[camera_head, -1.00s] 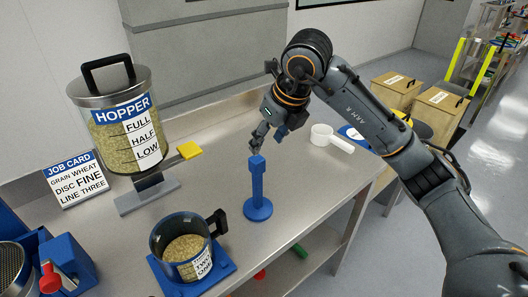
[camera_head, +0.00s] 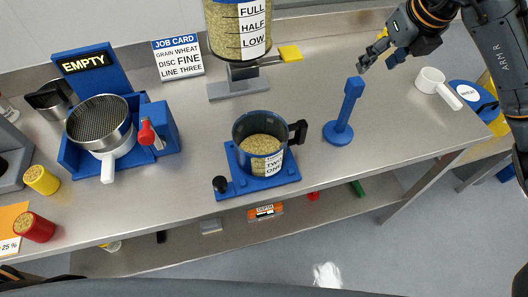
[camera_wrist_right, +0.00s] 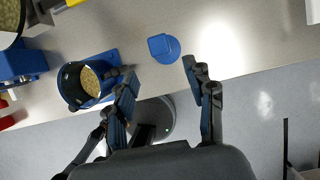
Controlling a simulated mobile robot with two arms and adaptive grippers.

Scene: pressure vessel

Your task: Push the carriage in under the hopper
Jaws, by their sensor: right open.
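The hopper (camera_head: 225,35), a clear container of grain labelled FULL, HALF, LOW, stands on a grey stand (camera_head: 232,86) at the back; its top is cut off. The carriage (camera_head: 233,178), a blue plate with a black knob (camera_head: 220,184), lies nearer the front edge, apart from the hopper stand. A dark-handled cup of grain (camera_head: 258,130) sits on it; the cup also shows in the right wrist view (camera_wrist_right: 85,85). My right gripper (camera_head: 372,56) is open and empty, above and behind the blue post. My left gripper is out of view.
A blue post on a round foot (camera_head: 343,112) stands right of the carriage. A white scoop (camera_head: 436,84) lies further right. A sieve unit (camera_head: 100,125) with a red-knobbed lever stands left. The bench between carriage and hopper stand looks clear.

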